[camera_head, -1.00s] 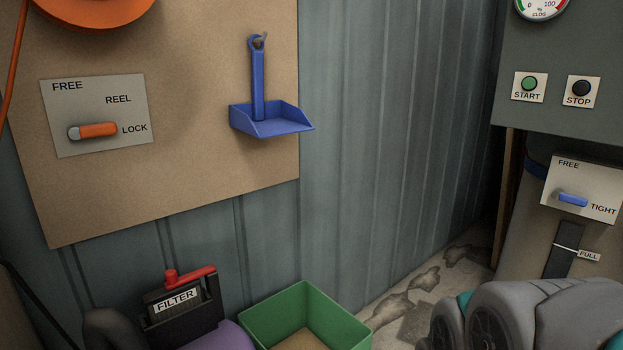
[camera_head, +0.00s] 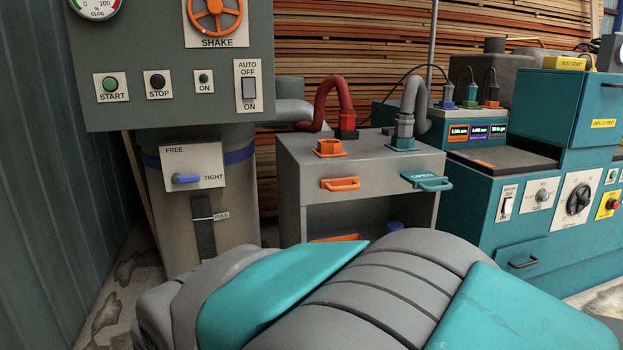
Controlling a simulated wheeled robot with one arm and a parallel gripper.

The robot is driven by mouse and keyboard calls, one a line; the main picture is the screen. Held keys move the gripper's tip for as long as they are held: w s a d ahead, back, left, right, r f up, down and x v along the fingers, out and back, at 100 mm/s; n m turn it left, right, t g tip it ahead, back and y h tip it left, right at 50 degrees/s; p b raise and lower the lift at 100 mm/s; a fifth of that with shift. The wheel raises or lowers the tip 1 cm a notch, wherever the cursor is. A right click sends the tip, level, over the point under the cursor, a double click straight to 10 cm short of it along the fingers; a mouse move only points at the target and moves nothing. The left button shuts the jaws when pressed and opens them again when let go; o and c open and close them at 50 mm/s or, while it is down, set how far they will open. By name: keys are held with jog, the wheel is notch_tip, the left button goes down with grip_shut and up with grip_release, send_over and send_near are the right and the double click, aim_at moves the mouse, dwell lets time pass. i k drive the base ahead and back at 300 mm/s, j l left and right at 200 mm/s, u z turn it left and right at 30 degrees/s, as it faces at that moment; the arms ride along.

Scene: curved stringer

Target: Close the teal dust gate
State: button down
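The teal dust gate (camera_head: 428,182) is a teal handle on the front right of a grey cabinet, below a grey hose. The word OPEN shows on its teal plate, and the gate appears to stick out from the cabinet's front. An orange gate handle (camera_head: 340,184) sits to its left on the same face. My gripper is not in view. Grey and teal parts of my own body fill the lower foreground and hide the cabinet's lower right part.
The grey cabinet (camera_head: 290,165) carries a red hose (camera_head: 335,95) and a grey hose (camera_head: 410,100). A teal machine (camera_head: 485,200) stands to its right, and a grey collector drum (camera_head: 220,235) to its left. A control panel (camera_head: 170,50) hangs above the drum. Some floor shows at left.

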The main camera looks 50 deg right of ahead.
aim_at(427, 181)
jog(key=z, duration=2.35)
